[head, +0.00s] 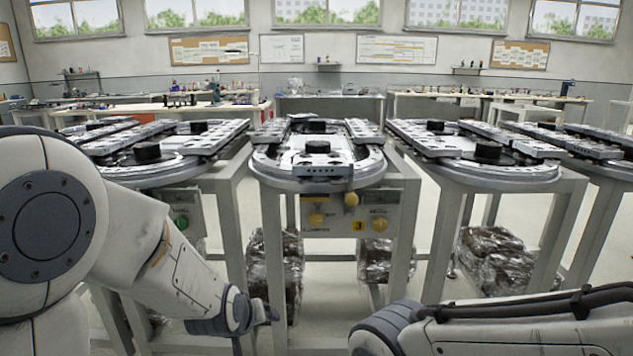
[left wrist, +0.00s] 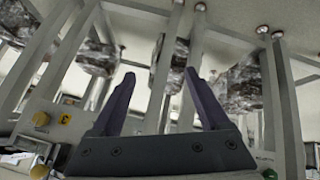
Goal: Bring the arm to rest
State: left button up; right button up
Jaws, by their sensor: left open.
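My left gripper (head: 262,312) hangs low in the head view, in front of the legs of the track stands. In the left wrist view its two dark fingers (left wrist: 160,73) are spread apart with nothing between them. My left arm comes in from the left and slopes down to the gripper. Part of my right arm (head: 500,330) lies across the lower right corner of the head view. Its gripper is outside the picture.
The middle ring track (head: 335,172) stands on a grey frame with a yellow-knobbed control panel (head: 345,222). More ring tracks (head: 480,170) stand on both sides. Wrapped bundles (head: 500,262) lie beneath the stands. Workbenches (head: 330,102) line the back wall.

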pick_arm(q)
jog(key=s+a+f+m+g+y, duration=0.1)
jog(key=s+a+m+g, duration=0.15)
jog(key=s, duration=0.45)
jog(key=s+a+f+m+g, duration=0.1)
jog(key=s+a+g, duration=0.25)
jog(key=s, duration=0.25)
jog(key=s+d+r+m+g+h, duration=0.1)
jog(key=s+d+r+m, duration=0.25)
jog(key=s+d, duration=0.35)
jog(key=s+d+r+m+g, duration=0.1)
jog(key=s+d+r+m, duration=0.1)
jog(key=s+d+m, duration=0.3)
notch_tip(320, 180, up, 32)
jog(key=s+d+n+p, duration=0.1)
jog(key=p, duration=3.1)
jog(key=shift+s, duration=0.25)
